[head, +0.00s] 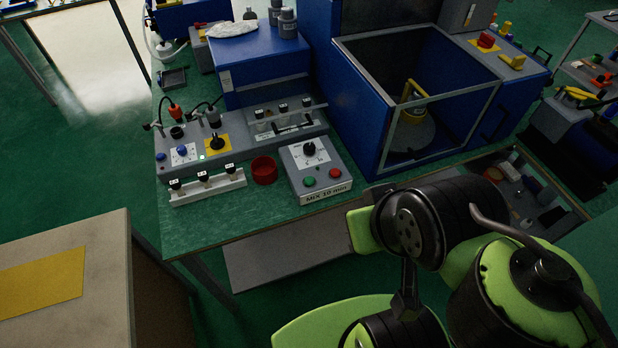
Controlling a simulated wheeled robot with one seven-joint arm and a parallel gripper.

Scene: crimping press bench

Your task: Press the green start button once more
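The green start button (309,182) is on the sloped front of a small grey control box (325,160) near the front edge of the bench. A red button (335,173) sits to its right, and a black dial (309,150) on a white scale is above both. A label on the box's front reads "MIX 10 min". My green and black arm is at the lower right, apart from the box in the picture. I cannot make out my gripper's fingers, and nothing covers the green button.
A red round dish (264,170) stands just left of the box. A white rack (207,188) with several black-capped vials is further left. Behind the box is a blue machine (345,95) with a framed opening. A beige table (70,270) with a yellow patch is at lower left.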

